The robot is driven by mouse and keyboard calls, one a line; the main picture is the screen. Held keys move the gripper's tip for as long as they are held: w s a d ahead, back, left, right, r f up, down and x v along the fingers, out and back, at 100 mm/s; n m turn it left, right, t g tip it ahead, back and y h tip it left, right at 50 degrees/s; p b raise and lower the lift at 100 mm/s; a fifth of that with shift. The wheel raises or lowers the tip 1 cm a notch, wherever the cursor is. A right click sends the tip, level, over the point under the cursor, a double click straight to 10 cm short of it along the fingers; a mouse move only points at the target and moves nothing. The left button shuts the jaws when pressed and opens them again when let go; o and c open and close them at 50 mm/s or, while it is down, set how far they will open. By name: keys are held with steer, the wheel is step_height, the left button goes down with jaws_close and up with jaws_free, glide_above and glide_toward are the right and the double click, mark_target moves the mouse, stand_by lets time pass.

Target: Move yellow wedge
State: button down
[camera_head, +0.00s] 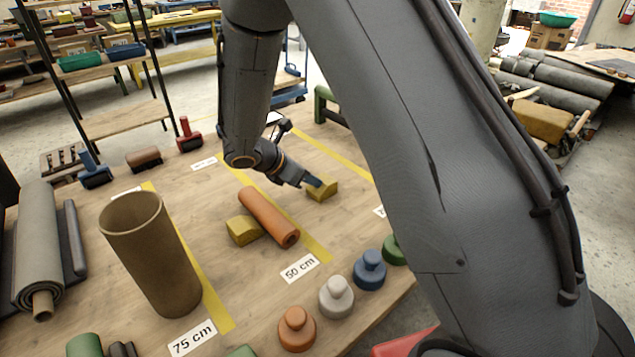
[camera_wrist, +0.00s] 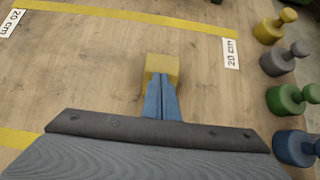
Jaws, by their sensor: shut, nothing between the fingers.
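A yellow wedge (camera_head: 322,190) lies on the wooden table, to the right of the orange roll, between two yellow tape lines. It also shows in the wrist view (camera_wrist: 162,66), right at the tips of my gripper (camera_wrist: 162,90). In the head view my gripper (camera_head: 313,182) reaches down to this wedge from the left. Its blue fingers are shut together with nothing between them. Whether the tips touch the wedge or sit just above it I cannot tell. A second yellow wedge (camera_head: 243,230) lies against the left side of the orange roll (camera_head: 268,217).
A tall brown tube (camera_head: 151,252) stands at the left. Knobbed weights, including orange (camera_head: 297,329), white (camera_head: 336,297) and blue (camera_head: 370,270), line the front edge. A grey roll (camera_head: 40,250) lies far left. Bare table surrounds the wedge at the gripper.

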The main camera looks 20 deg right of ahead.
stand_by(0.4)
steer(key=shift+a+r, duration=0.1)
steer(key=shift+r, duration=0.15)
steer(key=p+v, duration=0.6)
steer(key=v, duration=0.4)
steer(key=s+d+r+m+y, duration=0.1)
steer(key=s+d+m+y, duration=0.1)
steer(key=s+m, duration=0.5)
steer(key=s+d+r+m+g+y, duration=0.1)
steer(key=s+d+r+m+y, duration=0.1)
steer(key=s+m, duration=0.5)
steer(key=s+d+r+m+g+y, duration=0.1)
steer(key=s+d+m+y, duration=0.3)
steer(key=s+m, duration=0.4)
steer(key=shift+d+r+m, duration=0.4)
steer(key=shift+r, duration=0.35)
